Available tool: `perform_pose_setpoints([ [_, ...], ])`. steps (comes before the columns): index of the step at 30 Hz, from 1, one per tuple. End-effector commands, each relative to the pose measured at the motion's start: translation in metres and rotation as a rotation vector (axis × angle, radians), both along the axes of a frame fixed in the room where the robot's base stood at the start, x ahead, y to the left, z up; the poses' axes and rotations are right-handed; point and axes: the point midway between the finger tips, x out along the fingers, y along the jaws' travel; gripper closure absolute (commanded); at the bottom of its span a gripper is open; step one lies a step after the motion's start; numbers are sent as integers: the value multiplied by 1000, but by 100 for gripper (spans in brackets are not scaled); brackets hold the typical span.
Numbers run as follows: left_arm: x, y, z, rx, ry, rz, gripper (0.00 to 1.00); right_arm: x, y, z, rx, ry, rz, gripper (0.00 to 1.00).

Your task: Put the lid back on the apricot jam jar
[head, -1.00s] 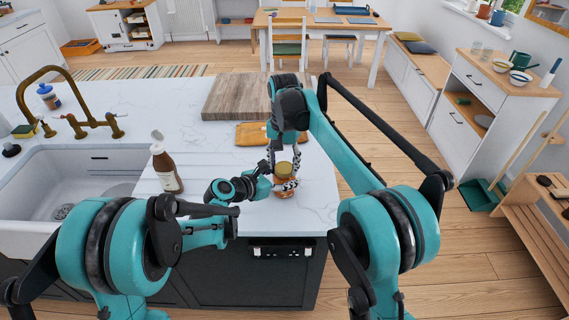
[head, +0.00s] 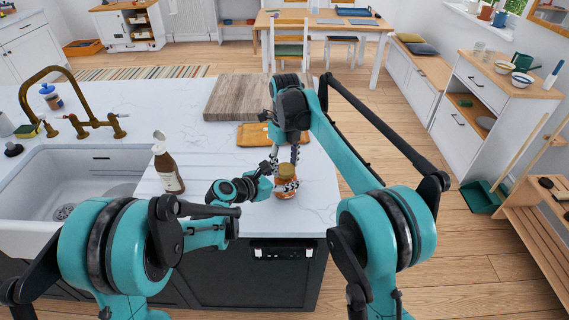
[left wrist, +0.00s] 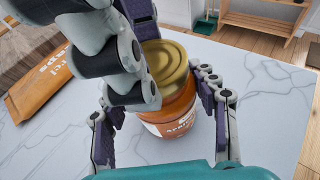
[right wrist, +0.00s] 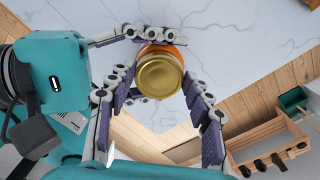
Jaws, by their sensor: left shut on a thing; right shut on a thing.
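The apricot jam jar (head: 286,194) stands upright near the front right corner of the worktop. It is orange with a white label, and it shows large in the left wrist view (left wrist: 178,112). My left gripper (head: 277,188) is shut around the jar's side. The gold lid (left wrist: 165,68) lies over the jar's mouth, and it also shows face-on in the right wrist view (right wrist: 160,76). My right gripper (head: 285,163) points down from above, its fingers on either side of the lid. I cannot tell whether the lid is fully seated.
An orange packet (head: 253,134) and a wooden board (head: 237,97) lie behind the jar. A brown bottle (head: 168,168) stands to the left, beside the sink (head: 95,185). The worktop right of the jar is clear up to its edge.

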Motion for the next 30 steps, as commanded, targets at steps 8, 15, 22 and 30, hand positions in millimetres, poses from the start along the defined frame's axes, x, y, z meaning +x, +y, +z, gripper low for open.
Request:
perform_pose_setpoints([
  [8,0,0,-1,1,0,-1,100,0,0,0,0,-1,-3,47],
  [15,0,0,-1,1,0,-1,100,0,0,0,0,-1,-2,29],
  [22,0,0,0,1,0,-1,100,0,0,8,0,0,-1,29],
  [30,0,0,0,1,0,-1,100,0,0,41,0,0,-1,29],
])
